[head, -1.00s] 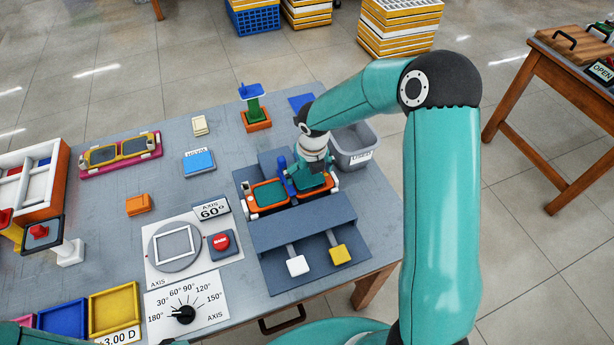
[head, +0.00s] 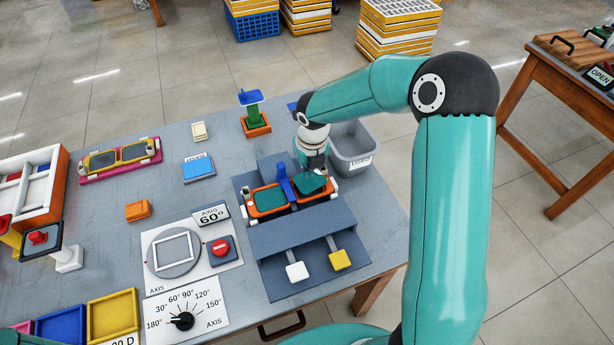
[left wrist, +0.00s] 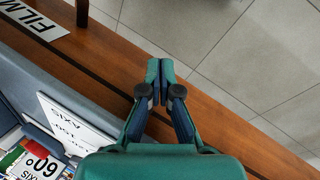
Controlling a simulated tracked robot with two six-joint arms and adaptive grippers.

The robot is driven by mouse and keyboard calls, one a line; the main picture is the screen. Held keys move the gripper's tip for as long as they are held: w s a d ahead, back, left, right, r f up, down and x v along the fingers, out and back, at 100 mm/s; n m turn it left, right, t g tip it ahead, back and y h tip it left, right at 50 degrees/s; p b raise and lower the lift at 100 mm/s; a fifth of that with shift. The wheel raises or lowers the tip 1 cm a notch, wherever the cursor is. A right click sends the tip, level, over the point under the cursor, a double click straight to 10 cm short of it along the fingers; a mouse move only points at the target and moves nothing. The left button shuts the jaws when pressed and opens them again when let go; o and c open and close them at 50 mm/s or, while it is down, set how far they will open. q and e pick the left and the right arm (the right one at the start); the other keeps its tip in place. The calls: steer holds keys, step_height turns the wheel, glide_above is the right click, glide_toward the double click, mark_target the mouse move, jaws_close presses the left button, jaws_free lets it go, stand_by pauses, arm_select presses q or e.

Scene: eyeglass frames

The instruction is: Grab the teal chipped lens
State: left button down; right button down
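An orange eyeglass frame (head: 262,212) lies across the blue-grey fixture in the head view. A teal lens (head: 267,198) sits in its left opening. The teal chipped lens (head: 309,188), with an uneven edge, is at the right opening, tilted and seeming to stand above the rim. My right gripper (head: 315,169) points down at its upper edge and appears shut on it; its fingertips are partly hidden. My left gripper (left wrist: 160,70) is shut and empty in the left wrist view, over the wooden table edge.
A blue upright post (head: 284,183) stands between the two lenses, close to my right gripper. A grey bin (head: 352,150) is just behind and right. White (head: 297,271) and yellow (head: 340,260) levers project at the fixture's front. A dial card (head: 205,300) lies front left.

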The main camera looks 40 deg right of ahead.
mark_target(308, 184)
step_height(308, 184, up, 17)
stand_by(0.4)
steer(key=c, duration=1.9)
jaws_free()
steer(key=shift+f, duration=0.15)
steer(key=o, duration=1.5)
